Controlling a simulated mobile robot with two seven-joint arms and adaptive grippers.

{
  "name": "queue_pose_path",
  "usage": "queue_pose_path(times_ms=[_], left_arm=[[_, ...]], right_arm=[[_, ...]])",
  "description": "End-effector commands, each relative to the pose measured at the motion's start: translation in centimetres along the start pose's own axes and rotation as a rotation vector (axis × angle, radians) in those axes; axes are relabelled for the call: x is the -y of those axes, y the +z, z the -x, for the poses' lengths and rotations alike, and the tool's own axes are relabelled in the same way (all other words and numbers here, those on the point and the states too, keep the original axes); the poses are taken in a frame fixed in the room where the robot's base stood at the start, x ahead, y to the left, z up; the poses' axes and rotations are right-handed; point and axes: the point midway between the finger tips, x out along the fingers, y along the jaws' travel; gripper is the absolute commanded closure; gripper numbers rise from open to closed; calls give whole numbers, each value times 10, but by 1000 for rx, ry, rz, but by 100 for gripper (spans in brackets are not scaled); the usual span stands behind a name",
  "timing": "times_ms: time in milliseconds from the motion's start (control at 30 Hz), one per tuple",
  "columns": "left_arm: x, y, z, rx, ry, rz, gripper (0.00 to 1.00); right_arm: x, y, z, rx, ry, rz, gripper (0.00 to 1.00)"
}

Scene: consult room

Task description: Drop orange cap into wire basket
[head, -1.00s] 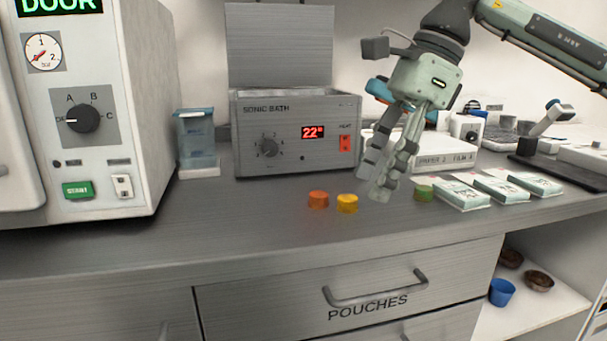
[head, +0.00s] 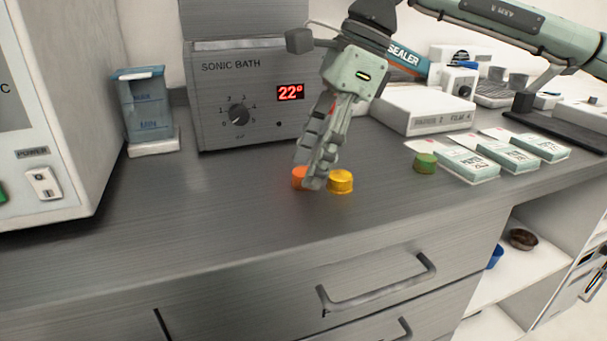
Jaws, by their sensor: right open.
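The orange cap (head: 298,178) sits on the grey counter, partly hidden behind the fingers of my right gripper. My right gripper (head: 310,175) is open and points down, its fingertips at the orange cap in the picture. I cannot tell whether they touch it. A yellow cap (head: 341,182) stands just right of the fingertips. I cannot make out a wire basket in this view. My left gripper is not in view.
The sonic bath (head: 233,85) stands behind the caps, with a blue clear container (head: 142,105) to its left. A green cap (head: 425,163) and several pouch packs (head: 467,166) lie to the right. The front left of the counter is clear.

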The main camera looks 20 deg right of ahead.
Motion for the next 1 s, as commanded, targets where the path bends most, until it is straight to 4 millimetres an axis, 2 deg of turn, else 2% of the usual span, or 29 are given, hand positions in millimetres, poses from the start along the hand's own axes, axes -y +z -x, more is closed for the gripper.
queue_pose_path(times_ms=[100, 333, 667, 1000], left_arm=[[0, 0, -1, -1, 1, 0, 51], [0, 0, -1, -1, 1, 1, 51], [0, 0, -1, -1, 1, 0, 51], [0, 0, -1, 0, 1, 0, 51]], right_arm=[[0, 0, -8, 0, 1, 0, 47], [0, 0, -9, 1, 0, 0, 48], [0, 0, -8, 1, 0, 0, 88], [0, 1, -6, 1, 0, 0, 88]])
